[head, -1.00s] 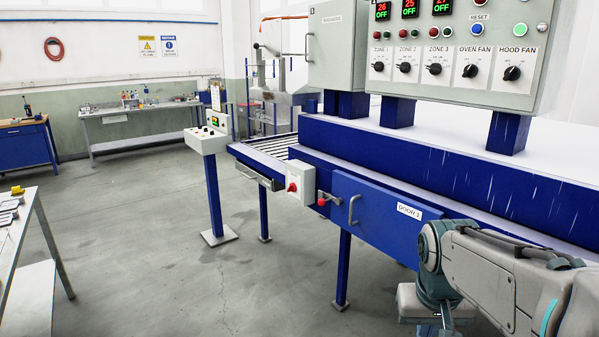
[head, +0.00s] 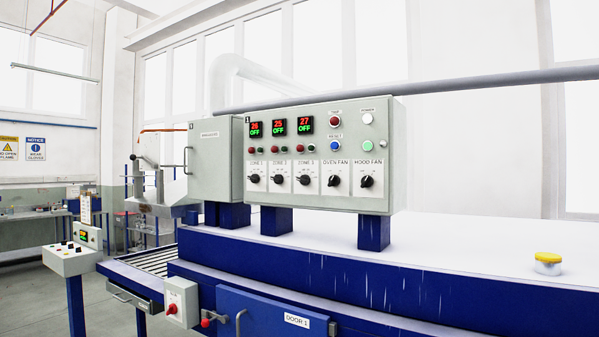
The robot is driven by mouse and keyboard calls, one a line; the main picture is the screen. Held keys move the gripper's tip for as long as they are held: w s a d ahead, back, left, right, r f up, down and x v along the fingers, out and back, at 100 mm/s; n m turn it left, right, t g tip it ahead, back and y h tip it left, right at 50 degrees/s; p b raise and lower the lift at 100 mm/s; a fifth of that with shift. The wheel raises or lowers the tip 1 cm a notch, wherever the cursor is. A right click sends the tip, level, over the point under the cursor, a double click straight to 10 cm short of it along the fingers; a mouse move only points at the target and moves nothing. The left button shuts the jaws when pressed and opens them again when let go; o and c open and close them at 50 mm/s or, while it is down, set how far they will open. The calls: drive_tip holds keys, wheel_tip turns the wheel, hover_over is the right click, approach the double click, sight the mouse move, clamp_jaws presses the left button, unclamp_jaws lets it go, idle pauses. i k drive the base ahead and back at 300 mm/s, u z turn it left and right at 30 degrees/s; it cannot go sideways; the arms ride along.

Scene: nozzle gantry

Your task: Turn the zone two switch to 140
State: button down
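The zone two switch (head: 280,179) is a black rotary knob on a white dial plate, the second from the left in the lower row of the grey control panel (head: 222,160). Its scale is too small to read. Above it, the zone two display (head: 279,128) shows 25 in red and OFF in green. The zone 1 switch (head: 254,179) is to its left and the zone 3 switch (head: 304,180) to its right. My gripper is not in this view, so its state is hidden.
The panel stands on blue posts (head: 277,221) above the blue oven body (head: 300,268). A yellow-lidded jar (head: 548,263) sits on the white top at right.

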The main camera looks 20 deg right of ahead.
sight(278, 178)
drive_tip(key=z, duration=0.55)
drive_tip(key=k, duration=1.3)
drive_tip(key=u, duration=0.2)
drive_tip(key=i, duration=0.75)
drive_tip(key=u, duration=1.3)
drive_tip(key=i, duration=1.4)
drive_tip(key=z, duration=0.45)
drive_tip(key=i, duration=1.25)
drive_tip(key=z, duration=1.2)
drive_tip(key=i, duration=0.2)
drive_tip(key=z, duration=0.05)
